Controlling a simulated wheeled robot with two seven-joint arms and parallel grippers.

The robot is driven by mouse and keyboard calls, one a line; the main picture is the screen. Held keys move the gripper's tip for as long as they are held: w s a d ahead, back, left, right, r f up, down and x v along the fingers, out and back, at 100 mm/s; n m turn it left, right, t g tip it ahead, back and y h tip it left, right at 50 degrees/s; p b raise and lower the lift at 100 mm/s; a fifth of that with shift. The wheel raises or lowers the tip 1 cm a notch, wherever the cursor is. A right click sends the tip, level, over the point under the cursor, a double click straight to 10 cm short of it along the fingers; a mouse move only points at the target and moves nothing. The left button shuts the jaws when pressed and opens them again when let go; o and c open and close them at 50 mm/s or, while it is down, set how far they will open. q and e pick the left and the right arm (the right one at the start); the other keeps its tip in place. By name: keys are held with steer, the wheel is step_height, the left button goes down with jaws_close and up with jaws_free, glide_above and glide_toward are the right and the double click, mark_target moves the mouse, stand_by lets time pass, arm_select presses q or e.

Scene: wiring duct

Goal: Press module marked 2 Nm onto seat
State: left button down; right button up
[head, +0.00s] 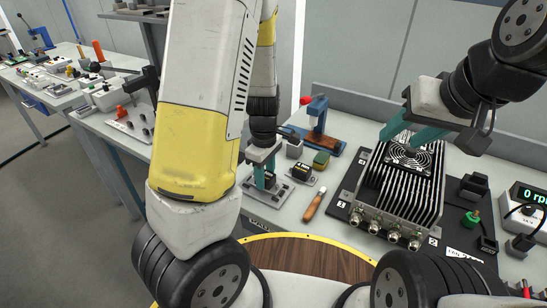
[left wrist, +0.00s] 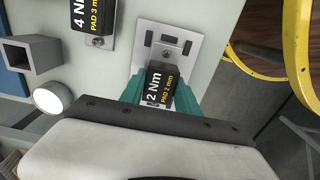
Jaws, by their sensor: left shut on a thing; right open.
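The black module marked 2 Nm (left wrist: 160,86) with "PAD 2 mm" sits between the green fingers of my left gripper (left wrist: 164,98), which is shut on it. In the left wrist view the module is over the near end of a metal seat plate (left wrist: 185,28) with dark slots; I cannot tell whether it is pressed down. In the head view my left gripper (head: 263,176) reaches down to the plate (head: 264,198). A second module marked 4 Nm (left wrist: 92,14) stands on its own plate beside it. My right gripper (head: 411,131) is open and empty above the finned unit.
A finned unit with a fan (head: 408,160) stands on a dark mat at right. A screwdriver with an orange handle (head: 314,204) lies in front. A digital display (head: 527,194) is far right.

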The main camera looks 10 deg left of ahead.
arm_select(q)
steer(key=shift+f, duration=0.35)
steer(key=c, duration=0.8)
jaws_free()
steer(key=shift+r, duration=3.85)
steer(key=shift+r, duration=0.15)
steer(key=s+r+m+t, duration=0.2)
steer(key=s+r+m, duration=0.2)
steer(key=r+m, duration=0.1)
steer(key=s+r+m+t+h, duration=0.1)
steer(key=s+r+m, duration=0.3)
steer(key=r, duration=0.4)
steer(key=s+r+m+t+h, duration=0.1)
steer(key=s+r+m+t, duration=0.2)
steer(key=s+r+m, duration=0.1)
step_height(320, 180, up, 3)
steer(key=shift+s+a+f+m, duration=0.1)
steer(key=shift+s+f+m, duration=0.1)
steer(key=shift+m, duration=0.6)
